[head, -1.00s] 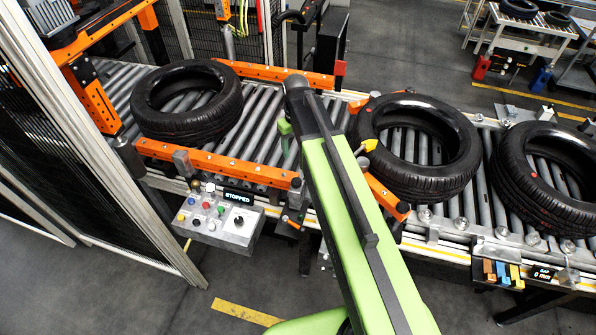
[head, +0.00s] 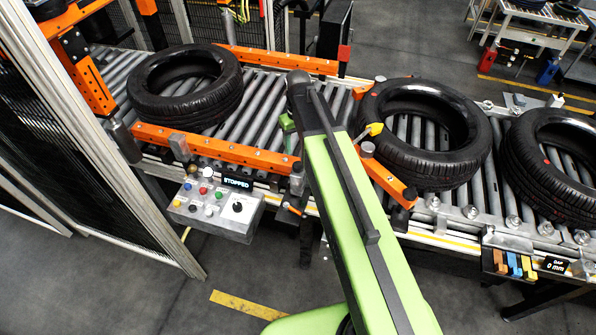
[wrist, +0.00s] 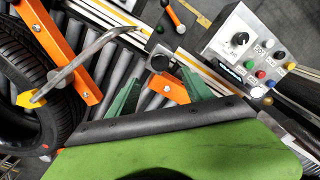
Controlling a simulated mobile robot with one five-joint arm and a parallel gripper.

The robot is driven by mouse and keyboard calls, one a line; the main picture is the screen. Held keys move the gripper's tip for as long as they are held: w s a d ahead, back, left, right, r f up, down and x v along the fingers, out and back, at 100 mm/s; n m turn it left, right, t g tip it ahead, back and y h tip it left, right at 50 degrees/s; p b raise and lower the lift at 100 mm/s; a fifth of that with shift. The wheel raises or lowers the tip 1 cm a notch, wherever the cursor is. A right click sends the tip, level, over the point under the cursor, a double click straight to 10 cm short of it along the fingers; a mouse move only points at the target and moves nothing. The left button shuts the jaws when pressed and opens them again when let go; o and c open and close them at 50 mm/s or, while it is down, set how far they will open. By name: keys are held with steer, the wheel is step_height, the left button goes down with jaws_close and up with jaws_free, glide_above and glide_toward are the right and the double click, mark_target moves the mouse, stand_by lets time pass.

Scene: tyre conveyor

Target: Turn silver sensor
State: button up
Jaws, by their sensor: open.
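A small silver block (head: 296,178) stands at the right end of the front orange rail, near the control box; it looks like the silver sensor, though I cannot be sure. A similar silver-grey block with a dark round face (wrist: 158,56) shows in the wrist view, just beyond my fingertips. My gripper (wrist: 160,78) has its two green fingers spread apart, with nothing between them but part of an orange rail. In the head view one green finger (head: 287,123) shows over the rollers; my arm hides the rest. The fingers appear apart from the block.
A control box (head: 215,210) with buttons and a knob hangs at the conveyor's front, below a display reading STOPPED. Several tyres (head: 185,87) lie on the rollers. A yellow-tipped bent rod (wrist: 75,70) reaches beside my gripper in the wrist view.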

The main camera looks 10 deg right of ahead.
mark_target(298, 165)
step_height(298, 165, down, 10)
steer(key=b, duration=0.8)
